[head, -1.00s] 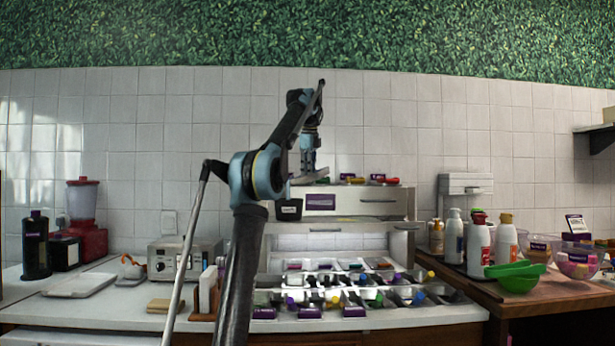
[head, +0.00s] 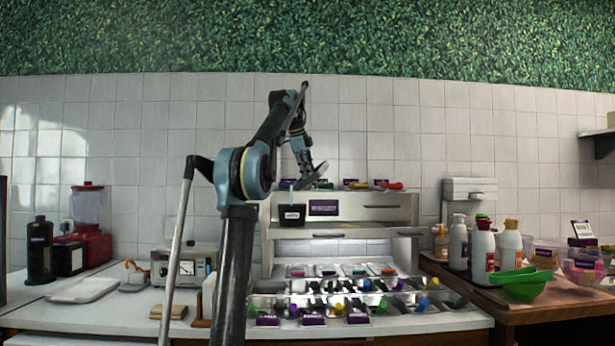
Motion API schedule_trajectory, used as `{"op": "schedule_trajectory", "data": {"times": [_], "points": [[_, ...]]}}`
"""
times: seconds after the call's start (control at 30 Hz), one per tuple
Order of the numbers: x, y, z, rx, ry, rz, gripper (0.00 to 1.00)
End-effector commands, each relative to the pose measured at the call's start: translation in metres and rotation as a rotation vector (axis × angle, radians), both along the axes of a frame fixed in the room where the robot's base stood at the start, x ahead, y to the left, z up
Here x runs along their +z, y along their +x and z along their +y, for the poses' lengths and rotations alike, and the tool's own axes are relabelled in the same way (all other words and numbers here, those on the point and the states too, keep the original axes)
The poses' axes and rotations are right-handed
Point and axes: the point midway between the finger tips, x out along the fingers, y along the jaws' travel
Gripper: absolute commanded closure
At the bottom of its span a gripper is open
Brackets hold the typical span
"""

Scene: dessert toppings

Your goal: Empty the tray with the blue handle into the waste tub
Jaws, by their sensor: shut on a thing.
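My gripper (head: 307,168) is above the left part of the steel stand, shut on a small grey tray (head: 315,176). The tray is tilted, its left end lower than its right. Its handle is hidden in my jaws, so I cannot tell the handle's colour. A black tub with a white label (head: 291,215), seemingly the waste tub, is at the stand's upper left, just below and left of the tray. A pale blue streak shows between tray and tub; I cannot tell what it is. The insides of tray and tub are not visible.
Other trays with coloured handles (head: 388,186) stand on the top of the steel stand (head: 366,213), right of my gripper. Several topping trays with coloured handles (head: 378,305) fill the lower rows. Bottles (head: 482,250) and green bowls (head: 523,285) stand at right.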

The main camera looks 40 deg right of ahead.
Motion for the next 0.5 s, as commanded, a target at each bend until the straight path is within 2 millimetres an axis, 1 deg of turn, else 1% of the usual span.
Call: {"op": "schedule_trajectory", "data": {"times": [0.5], "points": [[0.0092,0.0035,0.011,0.001,-0.152,0.055,1.0]]}}
